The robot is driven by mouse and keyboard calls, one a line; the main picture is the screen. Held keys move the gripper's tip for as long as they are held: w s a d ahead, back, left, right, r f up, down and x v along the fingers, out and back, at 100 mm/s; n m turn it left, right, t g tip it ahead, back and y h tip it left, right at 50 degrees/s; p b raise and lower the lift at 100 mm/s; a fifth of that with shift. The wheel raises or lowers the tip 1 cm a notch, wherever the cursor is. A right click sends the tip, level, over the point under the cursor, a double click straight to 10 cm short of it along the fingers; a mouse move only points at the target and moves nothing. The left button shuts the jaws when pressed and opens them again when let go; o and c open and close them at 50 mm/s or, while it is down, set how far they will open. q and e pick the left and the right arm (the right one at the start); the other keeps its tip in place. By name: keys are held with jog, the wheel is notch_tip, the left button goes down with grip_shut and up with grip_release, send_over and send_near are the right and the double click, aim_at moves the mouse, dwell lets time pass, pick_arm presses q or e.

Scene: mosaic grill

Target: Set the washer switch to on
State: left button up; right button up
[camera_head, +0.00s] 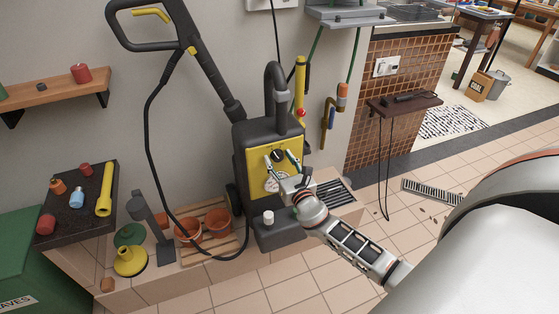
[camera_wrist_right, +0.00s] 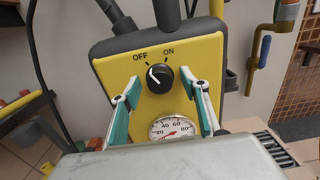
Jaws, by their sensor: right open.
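The washer (camera_head: 243,148) is a dark grey upright machine with a yellow front panel (camera_wrist_right: 118,70), standing against the wall. Its switch is a round black knob (camera_wrist_right: 160,78) under the printed words OFF and ON. The knob's white mark appears to point up and left, toward OFF. It also shows as a small dark knob in the head view (camera_head: 277,155). My right gripper (camera_wrist_right: 163,90) is open in front of the panel, one finger on each side of the knob with gaps visible. Whether the fingertips touch the panel is unclear. My left gripper is out of view.
A pressure gauge (camera_wrist_right: 171,128) sits below the knob, between the fingers. A black hose (camera_head: 151,130) loops left of the washer. Terracotta pots (camera_head: 215,222) stand on a wooden pallet to the left. Open tiled floor (camera_head: 330,285) lies in front.

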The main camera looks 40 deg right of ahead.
jog(key=c, duration=1.1)
jog(key=shift+f, duration=0.1)
jog(key=shift+f+m+b, duration=0.1)
jog(key=shift+m+b, duration=0.45)
jog(key=shift+m, duration=0.45)
jog(key=m+b, duration=0.1)
jog(key=m, duration=0.2)
jog(key=shift+m, duration=0.3)
jog(key=m+b, duration=0.1)
jog(key=m, duration=0.5)
jog(key=shift+r+b, duration=0.2)
jog(key=shift+b, duration=0.15)
